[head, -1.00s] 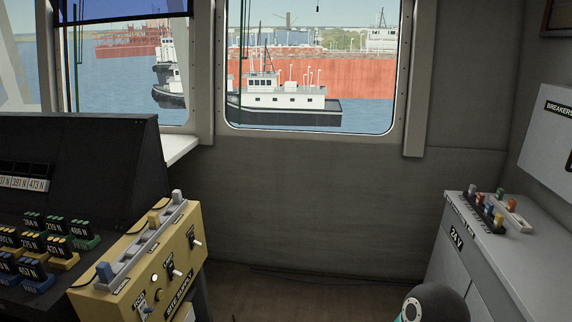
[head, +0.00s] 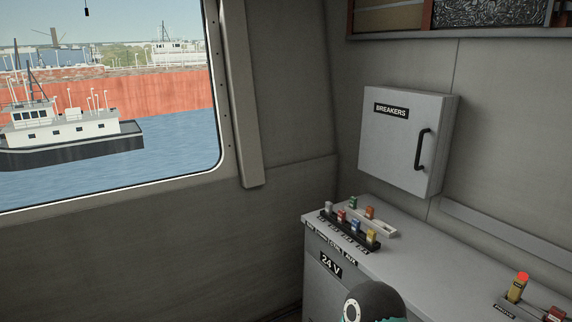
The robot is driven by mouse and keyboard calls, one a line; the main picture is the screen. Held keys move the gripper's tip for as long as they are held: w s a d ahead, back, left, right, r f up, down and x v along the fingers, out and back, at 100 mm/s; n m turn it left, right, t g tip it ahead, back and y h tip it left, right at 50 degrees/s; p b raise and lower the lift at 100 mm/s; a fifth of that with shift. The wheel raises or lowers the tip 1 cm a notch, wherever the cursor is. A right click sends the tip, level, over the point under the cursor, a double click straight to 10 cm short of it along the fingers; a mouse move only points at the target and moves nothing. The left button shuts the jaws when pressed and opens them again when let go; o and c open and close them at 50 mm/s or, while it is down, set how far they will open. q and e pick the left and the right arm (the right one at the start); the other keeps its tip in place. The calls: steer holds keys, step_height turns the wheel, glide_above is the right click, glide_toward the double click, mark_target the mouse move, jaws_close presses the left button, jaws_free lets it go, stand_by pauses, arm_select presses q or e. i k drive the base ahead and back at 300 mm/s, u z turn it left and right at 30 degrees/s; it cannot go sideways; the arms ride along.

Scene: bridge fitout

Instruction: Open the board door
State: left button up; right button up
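The board door (head: 395,144) is the pale grey front of a wall box labelled BREAKERS, at the right of the head view. It looks shut. A dark vertical bar handle (head: 423,149) sits near its right edge. A rounded dark part of my own arm shows at the bottom edge, below and left of the box and apart from it. Neither of my grippers is in view.
Below the box stands a grey cabinet (head: 331,284) marked 24 V. Its top carries a dark strip of coloured breakers (head: 349,228), a pale tray (head: 384,227) with coloured pieces, and a yellow device with a red top (head: 518,287). A window (head: 110,180) is at left.

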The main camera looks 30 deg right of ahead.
mark_target(399, 130)
steer(key=z, duration=0.5)
steer(key=i, duration=1.25)
steer(key=z, duration=0.65)
steer(key=k, duration=0.75)
steer(key=z, duration=0.2)
steer(key=i, duration=0.85)
steer(key=u, duration=0.1)
